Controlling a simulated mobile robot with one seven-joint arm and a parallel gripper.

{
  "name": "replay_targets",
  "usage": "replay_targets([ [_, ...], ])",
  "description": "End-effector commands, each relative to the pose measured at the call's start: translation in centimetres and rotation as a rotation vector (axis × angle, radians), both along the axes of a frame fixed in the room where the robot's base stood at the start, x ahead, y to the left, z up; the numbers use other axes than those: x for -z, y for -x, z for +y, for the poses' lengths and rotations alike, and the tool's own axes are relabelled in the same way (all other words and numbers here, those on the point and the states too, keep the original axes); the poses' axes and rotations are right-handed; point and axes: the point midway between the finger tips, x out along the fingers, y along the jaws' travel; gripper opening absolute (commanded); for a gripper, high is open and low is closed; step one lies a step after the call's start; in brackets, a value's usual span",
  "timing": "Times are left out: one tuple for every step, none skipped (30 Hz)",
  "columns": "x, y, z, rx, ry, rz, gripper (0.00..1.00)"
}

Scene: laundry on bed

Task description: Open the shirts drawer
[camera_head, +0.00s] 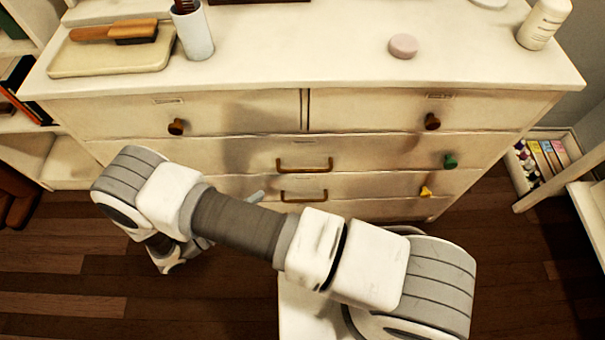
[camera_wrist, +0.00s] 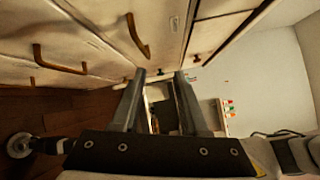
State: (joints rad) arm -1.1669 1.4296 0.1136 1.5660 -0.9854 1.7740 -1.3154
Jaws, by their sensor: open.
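A cream dresser (camera_head: 236,152) has two small upper drawers with round brown knobs, left (camera_head: 176,127) and right (camera_head: 432,121). Below are wide drawers with brown bar handles, an upper one (camera_head: 304,165) and a lower one (camera_head: 303,196). All drawer fronts look shut. Small label plates sit above the knobs, too small to read, so I cannot tell which is the shirts drawer. My gripper (camera_wrist: 160,75) is open and empty in the wrist view, its fingers apart, close to the dresser front. A bar handle (camera_wrist: 138,36) lies just beyond the fingertips, apart from them. In the head view my arm mostly hides the gripper.
On the dresser top are a board with a brush (camera_head: 112,58), a cup (camera_head: 193,32), a pink round item (camera_head: 403,46) and a white bottle (camera_head: 545,24). Green (camera_head: 450,161) and yellow (camera_head: 426,191) items hang at the right front. A shelf stands at left, a low box (camera_head: 560,180) at right.

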Motion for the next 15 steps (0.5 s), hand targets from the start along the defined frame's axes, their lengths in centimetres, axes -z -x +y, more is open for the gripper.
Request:
replay_targets([
  [2.1,0.7,0.1,-0.039,0.051,0.021,0.44],
  [2.8,1.0,0.1,-0.060,0.076,0.030,0.44],
  [3.6,1.4,0.2,-0.082,0.108,0.042,0.44],
  [4.1,1.7,0.2,-0.096,0.127,0.048,0.44],
  [4.5,1.9,0.2,-0.109,0.144,0.054,0.44],
  [5.0,2.1,0.3,-0.122,0.163,0.061,0.44],
  [5.2,2.2,0.3,-0.130,0.175,0.063,0.44],
  [5.4,2.3,0.3,-0.136,0.183,0.066,0.44],
  [5.6,2.3,0.2,-0.141,0.191,0.068,0.44],
  [5.6,2.3,0.2,-0.144,0.195,0.070,0.44],
  [5.6,2.2,0.1,-0.146,0.197,0.070,0.44],
  [5.6,2.1,-0.1,-0.146,0.199,0.071,0.44],
  [5.5,1.9,-0.3,-0.145,0.198,0.070,0.44],
  [5.5,1.6,-0.6,-0.145,0.198,0.070,0.44],
  [5.4,1.2,-1.0,-0.145,0.197,0.070,0.44],
])
